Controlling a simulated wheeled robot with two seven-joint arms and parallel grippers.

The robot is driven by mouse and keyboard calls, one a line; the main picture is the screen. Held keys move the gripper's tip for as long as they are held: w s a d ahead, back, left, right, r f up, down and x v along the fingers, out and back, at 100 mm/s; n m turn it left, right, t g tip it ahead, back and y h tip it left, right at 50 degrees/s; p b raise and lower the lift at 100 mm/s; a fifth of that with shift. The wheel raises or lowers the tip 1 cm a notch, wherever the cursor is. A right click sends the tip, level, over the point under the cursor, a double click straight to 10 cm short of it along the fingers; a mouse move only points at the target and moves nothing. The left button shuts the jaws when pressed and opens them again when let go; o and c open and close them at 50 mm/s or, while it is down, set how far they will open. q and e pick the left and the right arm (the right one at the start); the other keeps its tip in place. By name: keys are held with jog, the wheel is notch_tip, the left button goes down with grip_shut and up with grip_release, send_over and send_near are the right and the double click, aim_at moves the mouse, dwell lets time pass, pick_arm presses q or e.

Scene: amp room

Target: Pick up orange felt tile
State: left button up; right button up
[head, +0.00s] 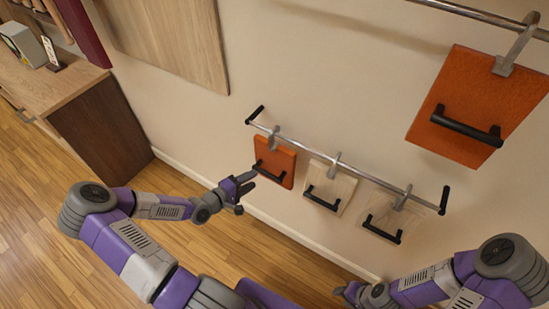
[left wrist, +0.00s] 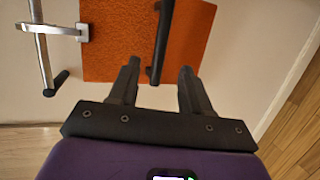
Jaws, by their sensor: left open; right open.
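An orange felt tile (head: 275,160) with a black bar handle (head: 269,173) hangs by a metal hook from the lower wall rail. It also fills the top of the left wrist view (left wrist: 115,45), with its handle (left wrist: 161,40) running up the picture. My left gripper (head: 246,183) is open and empty close to that handle. In the left wrist view its two fingertips (left wrist: 159,68) appear on either side of the handle's near end; contact cannot be told. A larger orange tile (head: 485,95) with a black handle hangs at upper right. My right gripper (head: 345,292) is low, apart from the tiles.
Two pale wooden tiles, one in the middle (head: 330,187) and one at right (head: 388,215), hang from the same rail (head: 350,171). A wooden cabinet (head: 100,130) stands at left. A wooden panel (head: 170,40) is on the wall. Floor at lower left is clear.

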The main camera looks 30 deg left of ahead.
aim_at(262, 173)
pick_arm(q)
jog(key=shift+w+a+r, duration=0.1)
jog(key=shift+w+a, duration=0.05)
jog(key=shift+w, duration=0.3)
jog(key=b+x, duration=0.1)
jog(key=x, duration=0.3)
jog(key=b+x, duration=0.1)
jog(key=x, duration=0.1)
jog(key=shift+w+d+f+b, duration=0.1)
jog(key=shift+d+f+b, duration=0.1)
jog(key=shift+d+b, duration=0.15)
grip_shut()
